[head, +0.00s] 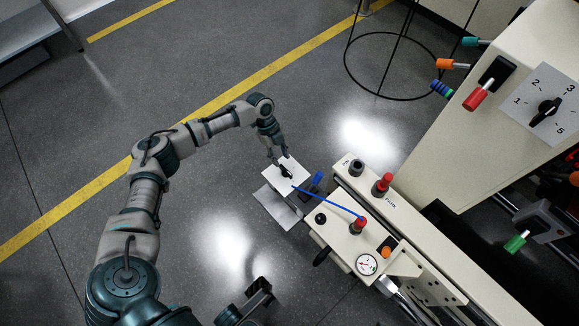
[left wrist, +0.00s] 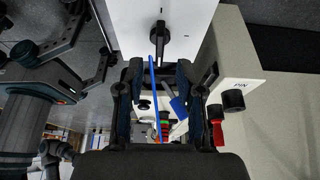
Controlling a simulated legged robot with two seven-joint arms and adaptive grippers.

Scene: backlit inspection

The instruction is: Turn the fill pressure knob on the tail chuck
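The white plate (head: 299,171) with a black knob (head: 287,173) stands at the near end of the cream machine part. In the left wrist view the black pointer knob (left wrist: 160,40) on its white panel (left wrist: 128,30) lies just past my fingertips, roughly centred between them. My left gripper (head: 279,160) is at the plate, close to the knob. In the left wrist view its two fingers (left wrist: 158,75) are apart, with nothing held. Contact with the knob cannot be told. My right gripper (head: 248,302) is at the bottom of the head view, its fingers apart in the wrist view (left wrist: 95,45).
A blue hose (head: 327,201) runs from the plate to a red-topped fitting (head: 358,226). A pressure gauge (head: 367,265), a red knob (head: 382,183) and a black knob (head: 356,167) sit nearby. A numbered dial (head: 546,110) is at right. Open floor lies left.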

